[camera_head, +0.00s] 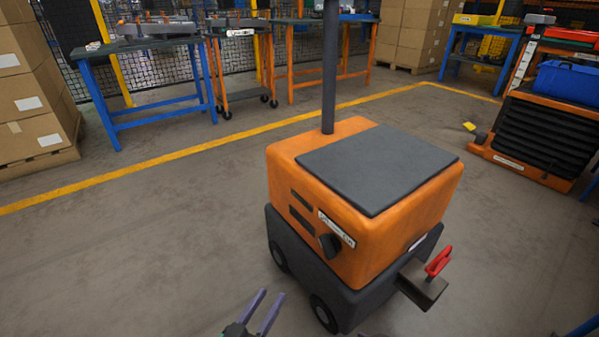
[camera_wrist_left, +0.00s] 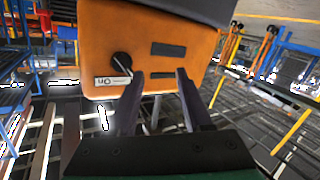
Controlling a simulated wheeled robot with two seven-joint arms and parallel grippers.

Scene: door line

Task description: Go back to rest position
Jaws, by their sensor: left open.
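My left gripper (camera_head: 262,311) shows at the bottom of the head view, with its two purple-grey fingers apart and nothing between them. In the left wrist view the same gripper (camera_wrist_left: 160,95) points at the side of an orange cart, with its fingers open. The orange cart (camera_head: 310,245) stands on the floor in front of me, with a dark flat top, a dark base on wheels and a black knob on its side. The knob (camera_wrist_left: 122,64) also shows in the left wrist view, left of the fingers.
A red handle (camera_head: 438,260) sticks out at the cart's right. Blue (camera_head: 150,122) and orange workbenches stand behind, with cardboard boxes (camera_head: 30,100) at left. A dark louvred cabinet (camera_head: 540,135) stands at right. The floor left of the cart is clear.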

